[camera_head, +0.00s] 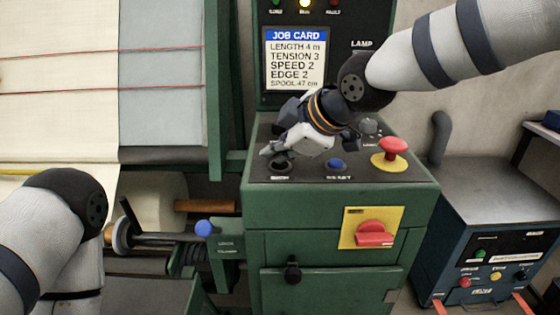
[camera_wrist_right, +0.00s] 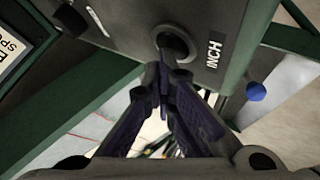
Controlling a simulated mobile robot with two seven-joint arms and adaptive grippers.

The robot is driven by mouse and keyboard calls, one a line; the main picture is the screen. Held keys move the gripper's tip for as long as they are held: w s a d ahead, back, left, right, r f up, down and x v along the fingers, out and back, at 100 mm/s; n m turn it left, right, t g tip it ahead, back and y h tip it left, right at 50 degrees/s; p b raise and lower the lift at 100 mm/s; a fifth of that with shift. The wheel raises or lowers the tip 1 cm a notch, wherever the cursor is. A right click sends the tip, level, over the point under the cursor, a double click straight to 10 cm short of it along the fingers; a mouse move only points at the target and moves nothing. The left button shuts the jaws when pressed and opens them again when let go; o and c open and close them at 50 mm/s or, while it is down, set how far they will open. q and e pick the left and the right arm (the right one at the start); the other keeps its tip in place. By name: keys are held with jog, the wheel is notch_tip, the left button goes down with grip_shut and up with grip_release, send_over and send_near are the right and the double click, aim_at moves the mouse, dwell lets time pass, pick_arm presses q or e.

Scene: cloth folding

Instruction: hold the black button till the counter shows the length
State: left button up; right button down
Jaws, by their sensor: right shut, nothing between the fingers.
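The black button (camera_head: 281,164) sits at the left front of the green console's sloping top panel. In the right wrist view it is a dark round button (camera_wrist_right: 175,44) in a ring, beside an INCH label. My right gripper (camera_head: 268,151) is shut and empty, with its fingertips at the button. In the right wrist view the closed fingertips (camera_wrist_right: 164,72) overlap the button's edge; I cannot tell whether they press it. The job card (camera_head: 296,58) reads LENGTH 4 m. No counter reading can be made out. My left arm shows at lower left, but its gripper does not.
A blue RESET button (camera_head: 337,165) is right of the black button, and a red mushroom button (camera_head: 391,147) is further right. A red switch on a yellow plate (camera_head: 372,229) is on the console front. Cream cloth (camera_head: 60,110) hangs at left. A blue cabinet (camera_head: 480,205) stands right.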

aim_at(277, 166)
dwell(0.6)
jog(key=shift+r, duration=0.95)
pick_arm(q)
jog(key=shift+w+r, duration=0.15)
jog(key=shift+w, duration=0.05)
pick_arm(e)
jog(key=shift+r, duration=1.55)
pick_arm(q)
jog(key=shift+w+r, duration=0.15)
pick_arm(e)
jog(key=shift+r, duration=0.9)
